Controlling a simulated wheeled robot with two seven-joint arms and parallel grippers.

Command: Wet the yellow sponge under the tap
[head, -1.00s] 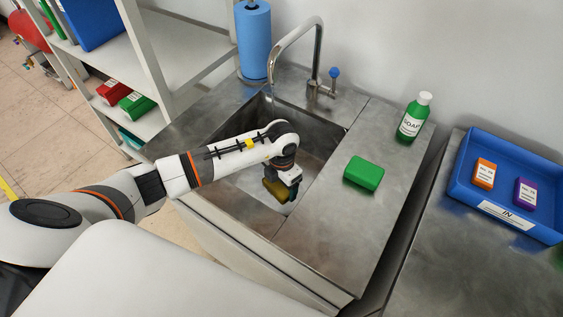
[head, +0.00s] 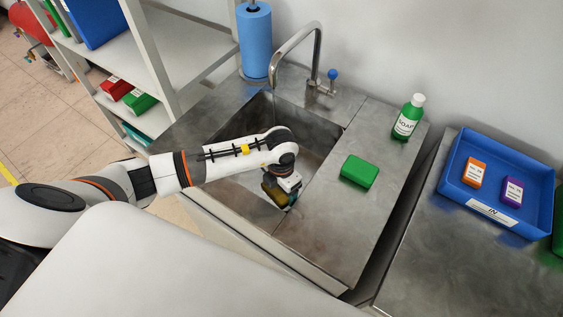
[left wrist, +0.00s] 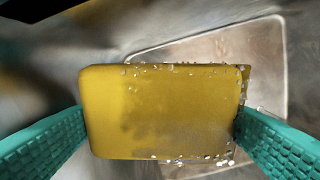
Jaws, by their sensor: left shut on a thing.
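The yellow sponge (left wrist: 160,110) is gripped between the teal fingers of my left gripper (left wrist: 160,128) in the left wrist view. Clear droplets sit along its top, right and lower edges, and its lower face has darker patches. In the head view the left gripper (head: 283,195) points down inside the metal sink basin (head: 317,128), with the sponge (head: 270,189) partly hidden by the gripper. The curved tap (head: 318,52) rises behind the basin, its spout farther back than the gripper. My right gripper is out of view.
A green sponge (head: 359,171) and a green soap bottle (head: 408,119) stand on the counter right of the basin. A blue paper roll (head: 255,42) is behind left. A blue tray (head: 447,178) with two small boxes is at right. White shelving (head: 172,58) stands at left.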

